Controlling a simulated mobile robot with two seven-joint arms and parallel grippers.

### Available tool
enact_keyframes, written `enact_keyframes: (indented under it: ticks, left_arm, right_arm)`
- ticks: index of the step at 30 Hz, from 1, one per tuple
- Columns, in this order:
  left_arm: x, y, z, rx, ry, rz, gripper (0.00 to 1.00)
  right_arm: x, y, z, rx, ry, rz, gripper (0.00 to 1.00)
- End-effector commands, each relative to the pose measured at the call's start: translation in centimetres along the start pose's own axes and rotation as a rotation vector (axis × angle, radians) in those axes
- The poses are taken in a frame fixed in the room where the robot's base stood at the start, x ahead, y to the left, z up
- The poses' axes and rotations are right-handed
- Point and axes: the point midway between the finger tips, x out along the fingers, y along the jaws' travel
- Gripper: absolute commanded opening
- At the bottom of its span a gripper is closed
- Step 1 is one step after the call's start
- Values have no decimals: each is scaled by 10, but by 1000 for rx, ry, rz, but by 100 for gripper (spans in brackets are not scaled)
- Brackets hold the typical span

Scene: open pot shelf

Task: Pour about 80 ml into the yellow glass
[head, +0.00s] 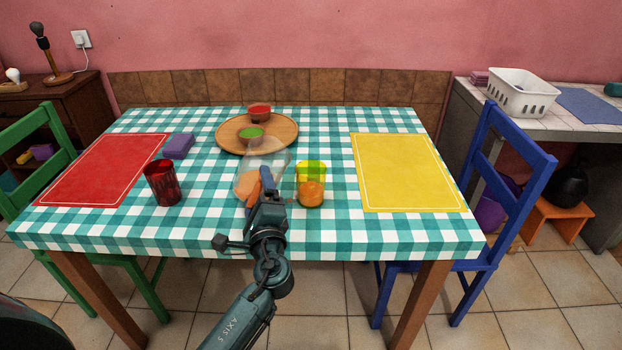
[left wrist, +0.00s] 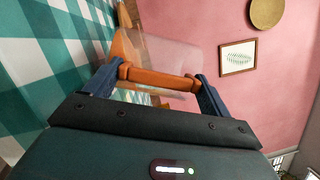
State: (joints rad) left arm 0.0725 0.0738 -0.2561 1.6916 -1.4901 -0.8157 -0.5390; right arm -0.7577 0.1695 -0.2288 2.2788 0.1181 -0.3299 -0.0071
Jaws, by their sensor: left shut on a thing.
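My left gripper (head: 266,185) is shut on the orange handle (left wrist: 158,78) of a clear pitcher (head: 264,158). The pitcher is tilted, with orange liquid in it, and is partly hidden behind the gripper in the head view. Its clear wall (left wrist: 172,52) also shows in the left wrist view. The yellow glass (head: 311,170) stands upright on the table just right of the pitcher, with orange in its lower half. No stream of liquid can be made out between them. My right gripper is not in view.
A red glass (head: 162,183) stands to the left, near a red mat (head: 100,170) and a purple block (head: 179,146). A round wooden board (head: 285,131) with a green and a red bowl lies behind. A yellow mat (head: 405,172) lies to the right. The checkered table's front strip is clear.

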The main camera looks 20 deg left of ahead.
Motion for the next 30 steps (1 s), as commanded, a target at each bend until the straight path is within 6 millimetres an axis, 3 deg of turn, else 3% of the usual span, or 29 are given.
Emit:
enact_keyframes:
  ticks: [3, 10, 30]
  left_arm:
    - [4, 5, 11, -186, -5, 52, 38]
    - [6, 14, 18, -387, -3, 115, 38]
    - [7, 15, 19, -420, -2, 125, 38]
  right_arm:
    - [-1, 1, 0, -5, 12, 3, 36]
    - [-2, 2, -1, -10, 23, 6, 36]
    - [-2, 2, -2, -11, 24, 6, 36]
